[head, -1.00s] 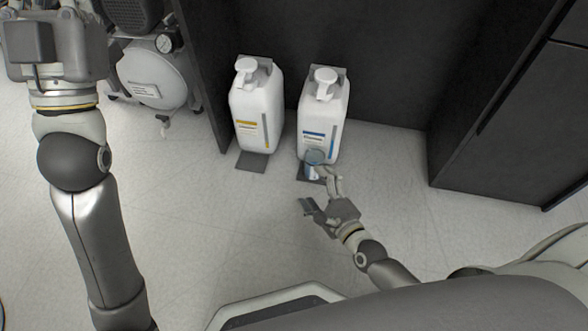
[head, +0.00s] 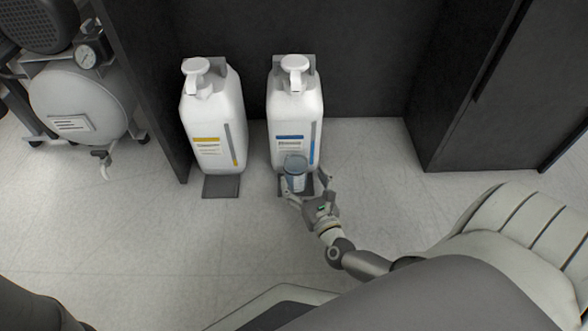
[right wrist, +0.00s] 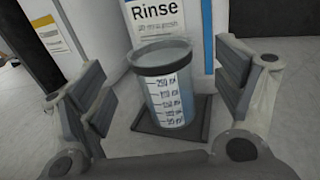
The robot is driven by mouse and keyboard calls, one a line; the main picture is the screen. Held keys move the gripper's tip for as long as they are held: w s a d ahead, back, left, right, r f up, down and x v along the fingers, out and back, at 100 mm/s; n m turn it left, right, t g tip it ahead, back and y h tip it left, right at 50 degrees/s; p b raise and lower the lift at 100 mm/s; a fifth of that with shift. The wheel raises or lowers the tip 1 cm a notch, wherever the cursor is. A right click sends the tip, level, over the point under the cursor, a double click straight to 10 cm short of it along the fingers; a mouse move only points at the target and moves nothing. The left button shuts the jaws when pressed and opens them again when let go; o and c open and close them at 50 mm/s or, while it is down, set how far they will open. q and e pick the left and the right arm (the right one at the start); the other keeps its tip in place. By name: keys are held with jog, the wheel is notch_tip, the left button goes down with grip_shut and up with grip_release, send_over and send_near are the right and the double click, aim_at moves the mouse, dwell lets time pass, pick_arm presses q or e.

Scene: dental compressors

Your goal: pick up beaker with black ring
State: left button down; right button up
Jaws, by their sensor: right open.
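The beaker (head: 296,173) stands upright in front of the blue-labelled white bottle (head: 294,115). In the right wrist view the beaker (right wrist: 167,84) has a dark grey rim band, a bluish tint and a white measuring scale, and it stands on a dark square mat (right wrist: 203,110). My right gripper (head: 309,187) is open, with one finger on each side of the beaker. In the right wrist view the fingers of the right gripper (right wrist: 165,100) are spread wide, with gaps to the beaker on both sides. My left gripper is out of view.
A yellow-labelled white bottle (head: 212,125) stands to the left, with a dark mat (head: 221,187) in front. A compressor tank (head: 80,98) is at the far left. A dark cabinet (head: 470,95) stands at the right. The light floor (head: 130,240) in front is open.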

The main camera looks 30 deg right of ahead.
aim_at(292, 155)
jog(key=b+x, duration=0.2)
jog(key=x, duration=0.4)
jog(key=shift+r+b, duration=0.15)
jog(key=shift+b, duration=0.25)
jog(key=c, duration=1.4)
jog(key=shift+c, duration=0.2)
jog(key=shift+r, duration=0.1)
